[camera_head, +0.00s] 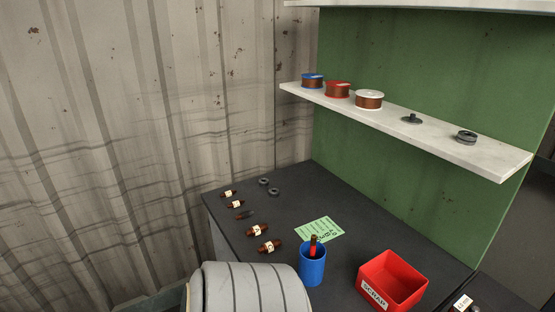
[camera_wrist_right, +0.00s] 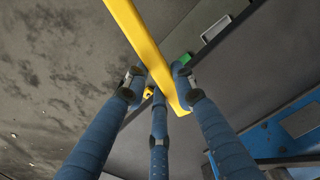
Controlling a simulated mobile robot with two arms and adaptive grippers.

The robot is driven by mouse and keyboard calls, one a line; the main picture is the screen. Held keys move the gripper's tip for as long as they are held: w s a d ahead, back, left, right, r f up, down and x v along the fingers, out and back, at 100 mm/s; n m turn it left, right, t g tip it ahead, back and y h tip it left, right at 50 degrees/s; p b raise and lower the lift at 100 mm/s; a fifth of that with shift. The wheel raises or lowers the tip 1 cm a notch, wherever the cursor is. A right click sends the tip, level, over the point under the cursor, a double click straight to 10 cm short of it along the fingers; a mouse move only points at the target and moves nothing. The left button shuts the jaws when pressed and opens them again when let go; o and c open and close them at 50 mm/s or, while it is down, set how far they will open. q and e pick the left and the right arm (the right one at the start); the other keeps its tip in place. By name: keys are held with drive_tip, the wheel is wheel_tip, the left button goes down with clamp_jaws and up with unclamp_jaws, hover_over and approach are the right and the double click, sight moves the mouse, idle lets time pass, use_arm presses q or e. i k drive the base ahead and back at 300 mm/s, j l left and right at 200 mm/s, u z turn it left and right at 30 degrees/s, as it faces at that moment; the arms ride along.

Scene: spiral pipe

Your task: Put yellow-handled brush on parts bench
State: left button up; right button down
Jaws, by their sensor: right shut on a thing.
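In the right wrist view, my right gripper (camera_wrist_right: 156,84) has its blue fingers closed around a long yellow handle (camera_wrist_right: 142,38). The handle runs from the top edge down between the fingertips. The brush's bristles cannot be made out. In the head view, a dark-topped bench (camera_head: 312,196) stands against the corrugated wall and a green back panel. I cannot tell for sure that it is the parts bench. Neither gripper nor the brush shows in the head view.
The bench holds small brown labelled parts (camera_head: 257,231), a green paper (camera_head: 320,230), a blue cup (camera_head: 312,268) and a red scrap bin (camera_head: 392,280). A white shelf (camera_head: 440,140) with spools hangs above. The bench top behind the paper is clear.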

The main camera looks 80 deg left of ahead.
sight(295, 239)
drive_tip(key=k+j, duration=0.15)
drive_tip(key=j, duration=0.6)
drive_tip(key=k+j+u, duration=0.1)
drive_tip(key=j, duration=0.7)
drive_tip(key=k+j, duration=0.15)
drive_tip(key=j, duration=0.65)
drive_tip(key=k+j+u, duration=0.1)
drive_tip(key=j, duration=0.65)
